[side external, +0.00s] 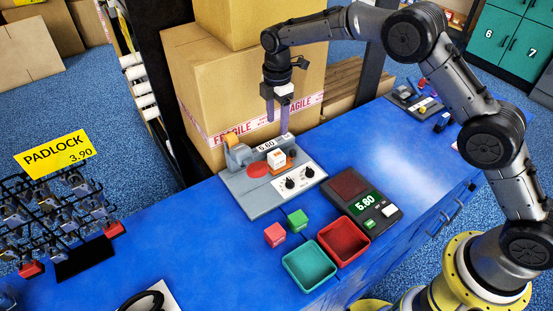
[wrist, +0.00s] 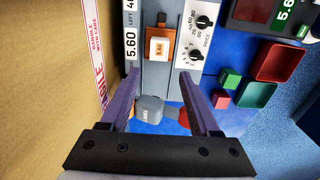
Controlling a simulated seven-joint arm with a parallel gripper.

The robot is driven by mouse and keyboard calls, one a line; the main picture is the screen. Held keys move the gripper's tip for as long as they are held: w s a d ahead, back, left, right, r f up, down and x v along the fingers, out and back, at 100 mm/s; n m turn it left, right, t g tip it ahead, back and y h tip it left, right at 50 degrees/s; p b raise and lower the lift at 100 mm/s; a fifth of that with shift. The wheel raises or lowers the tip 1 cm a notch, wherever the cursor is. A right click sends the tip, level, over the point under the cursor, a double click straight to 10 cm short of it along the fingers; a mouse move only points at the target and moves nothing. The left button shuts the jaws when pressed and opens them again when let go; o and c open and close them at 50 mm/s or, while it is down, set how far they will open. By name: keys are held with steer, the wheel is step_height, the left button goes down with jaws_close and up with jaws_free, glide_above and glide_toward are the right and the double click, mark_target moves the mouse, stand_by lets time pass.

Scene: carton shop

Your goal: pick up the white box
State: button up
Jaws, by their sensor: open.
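The white box (side external: 276,157) is a small cube on an orange holder (side external: 282,165) on a grey machine (side external: 246,193). In the wrist view the white box (wrist: 159,47), with an orange label, lies ahead of the fingertips, between their lines. My gripper (side external: 278,122) is open and empty, pointing down above the machine, clear of the box. In the wrist view my gripper (wrist: 160,77) shows two purple fingers apart. A grey rounded part of the machine (wrist: 150,108) shows between them.
A large carton (side external: 230,105) stands close behind the machine. A red cube (side external: 275,234), a green cube (side external: 298,220), a teal tray (side external: 309,266), a red tray (side external: 343,241) and a scale (side external: 365,200) are in front.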

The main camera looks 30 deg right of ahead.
glide_above(277, 154)
steer(key=f, duration=0.8)
steer(key=shift+s+a, duration=0.2)
steer(key=shift+s, duration=0.05)
steer(key=shift+w+d+f, duration=0.1)
steer(key=shift+f, duration=1.4)
steer(key=shift+w+f, duration=0.1)
steer(key=shift+f, duration=1.4)
jaws_close()
steer(key=shift+r, duration=0.1)
